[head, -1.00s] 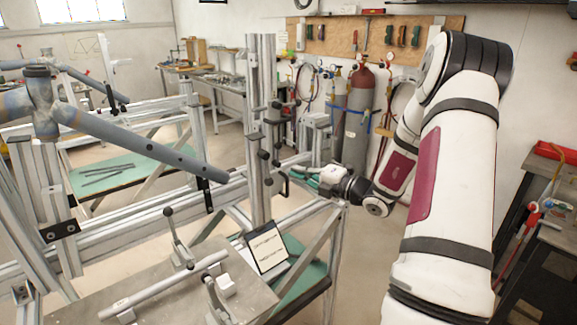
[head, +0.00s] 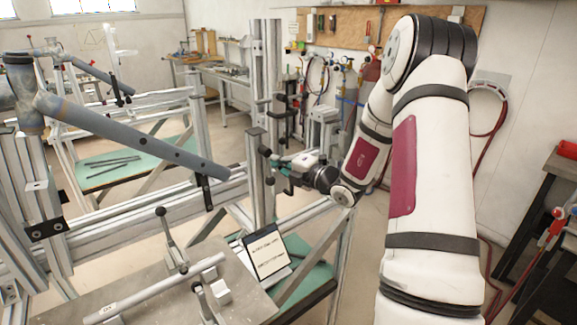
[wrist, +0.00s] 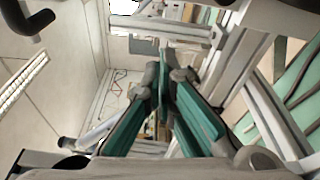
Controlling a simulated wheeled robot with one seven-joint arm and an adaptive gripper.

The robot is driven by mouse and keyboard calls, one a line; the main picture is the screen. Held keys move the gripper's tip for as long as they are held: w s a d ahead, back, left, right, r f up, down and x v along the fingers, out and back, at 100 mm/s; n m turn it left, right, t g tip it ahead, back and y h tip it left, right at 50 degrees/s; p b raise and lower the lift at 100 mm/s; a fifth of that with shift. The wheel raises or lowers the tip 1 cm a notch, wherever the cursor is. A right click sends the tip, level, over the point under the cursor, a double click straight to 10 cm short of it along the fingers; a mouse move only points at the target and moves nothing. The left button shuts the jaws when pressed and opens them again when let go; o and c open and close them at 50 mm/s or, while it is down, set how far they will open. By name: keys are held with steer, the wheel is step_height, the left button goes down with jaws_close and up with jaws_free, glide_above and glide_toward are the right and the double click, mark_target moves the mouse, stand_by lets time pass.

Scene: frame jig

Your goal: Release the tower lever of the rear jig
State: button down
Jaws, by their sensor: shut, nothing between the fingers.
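An aluminium tower (head: 264,75) stands upright in the middle of the head view, with small black clamp parts and knobs on its right side. I cannot tell which of these is the tower lever. My gripper (head: 272,163) is close to the tower at about mid-height, and its tips overlap the tower's right edge in the picture. In the wrist view my gripper (wrist: 164,92) is shut and empty, with its teal finger pads converging. A black bent handle (wrist: 32,24) shows at the upper left there, apart from the fingers. Contact with the tower cannot be told.
A grey frame tube (head: 125,135) slopes down toward the tower from the left. A metal plate (head: 135,278) with toggle clamps and a small sign (head: 266,250) lies in front. A second jig (head: 122,65) stands farther back. Gas cylinders are behind my arm.

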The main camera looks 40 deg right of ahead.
mark_target(283, 153)
steer(key=shift+w+d+r, duration=0.1)
steer(key=shift+w+d, duration=0.15)
steer(key=shift+d, duration=0.35)
steer(key=shift+w+d+r, duration=0.1)
steer(key=shift+w+d, duration=0.1)
steer(key=shift+d, duration=0.4)
steer(key=shift+w+d+r, duration=0.1)
steer(key=shift+w+d, duration=0.15)
steer(key=shift+d, duration=0.35)
steer(key=shift+w+d+r, duration=0.1)
steer(key=shift+w+d, duration=0.05)
steer(key=shift+d, duration=0.45)
